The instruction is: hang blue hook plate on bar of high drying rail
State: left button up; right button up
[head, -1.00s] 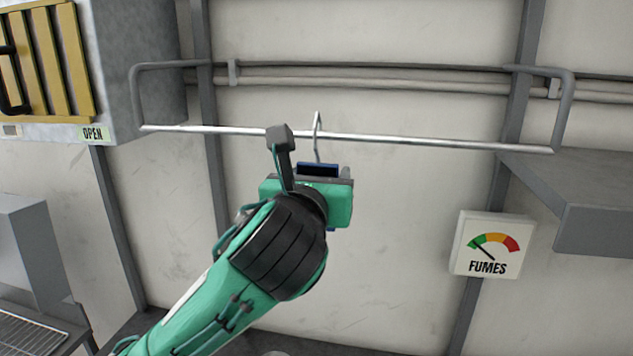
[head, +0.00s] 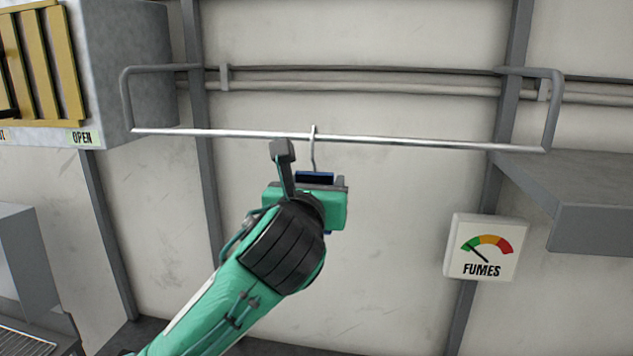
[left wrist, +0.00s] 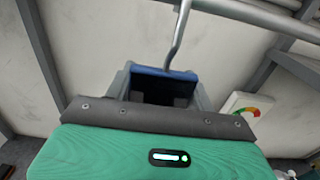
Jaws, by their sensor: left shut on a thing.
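The blue hook plate (head: 314,177) is in my left gripper (head: 318,184), which is shut on it. Its thin metal hook stands upright above the plate, with its top at the bar's height in the head view. The bar of the high drying rail (head: 400,142) runs level across the view. The hook's top overlaps the bar in the picture; I cannot tell whether it is over the bar or only in front. In the left wrist view the blue plate (left wrist: 163,73) sits between the fingers, its hook rising up toward the bar (left wrist: 245,12). My right gripper is out of view.
A grey shelf (head: 590,205) stands right of the rail, with a FUMES gauge (head: 486,247) below and left of it. A grey cabinet with yellow slats (head: 45,65) is at the upper left. Pipes (head: 380,85) run along the wall behind the bar.

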pick_arm(q)
jog(key=o, duration=1.2)
jog(key=shift+s, duration=0.1)
